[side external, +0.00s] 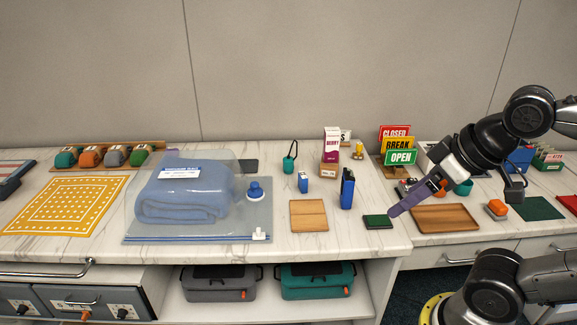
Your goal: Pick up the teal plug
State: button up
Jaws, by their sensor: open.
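Two small teal things are in view, and I cannot tell for sure which is the plug. One is a teal cylinder with a dark loop (289,164), upright at the back of the counter, right of the clear bag. The other is a rounded teal piece (464,187) on the right counter, partly hidden behind my gripper. My gripper (396,209) has purple fingers that slant down to the left, seen edge-on, with tips close to a dark green pad (377,222). It is open and nothing shows between the fingers.
A wooden board (309,216), a tall blue box (347,188), a wooden tray (446,228) and stacked signs (399,146) stand around my gripper.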

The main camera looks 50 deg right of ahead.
jog(key=w+d+r+m, duration=0.1)
jog(key=w+r, duration=0.3)
jog(key=w, duration=0.3)
jog(key=w+d+r+t+h, duration=0.1)
jog(key=w+d+r, duration=0.1)
jog(key=w+r, duration=0.35)
jog(key=w+d+r+m, duration=0.1)
jog(key=w+r, duration=0.1)
jog(key=w, duration=0.7)
jog(key=m+g, duration=0.2)
jog(key=g, duration=0.1)
send_over(289, 159)
jog(key=s+a, duration=0.2)
jog(key=s, duration=0.2)
notch_tip(289, 159, down, 23)
jog(key=shift+h, duration=0.4)
jog(key=x, duration=0.6)
jog(key=shift+w+d+f, duration=0.2)
jog(key=shift+d+f, duration=0.05)
jog(key=shift+f, duration=0.1)
jog(key=shift+x, duration=3.05)
